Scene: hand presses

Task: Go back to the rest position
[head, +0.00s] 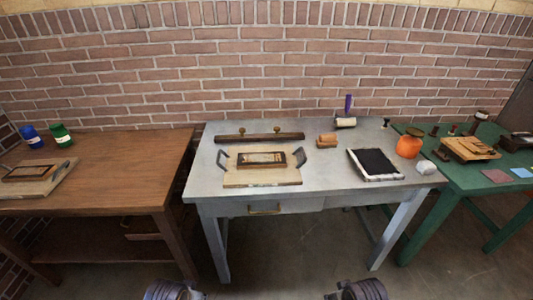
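Parts of my two arms show at the bottom edge, one left of centre and one right of centre. They are cut off by the frame, and the fingertips of both grippers are out of sight. Both stay low in front of the grey table (330,195), apart from it. On that table a wooden board (262,180) with two dark side handles carries a dark-framed block (262,160). Behind it lies a long dark bar (258,139) with two knobs.
The grey table also holds a black ink slab (375,164), a purple-handled roller (346,121), a wooden block (326,141), an orange jar (409,146) and a white lump (426,168). A brown table (130,165) stands left, a green table (455,180) right. Floor before them is clear.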

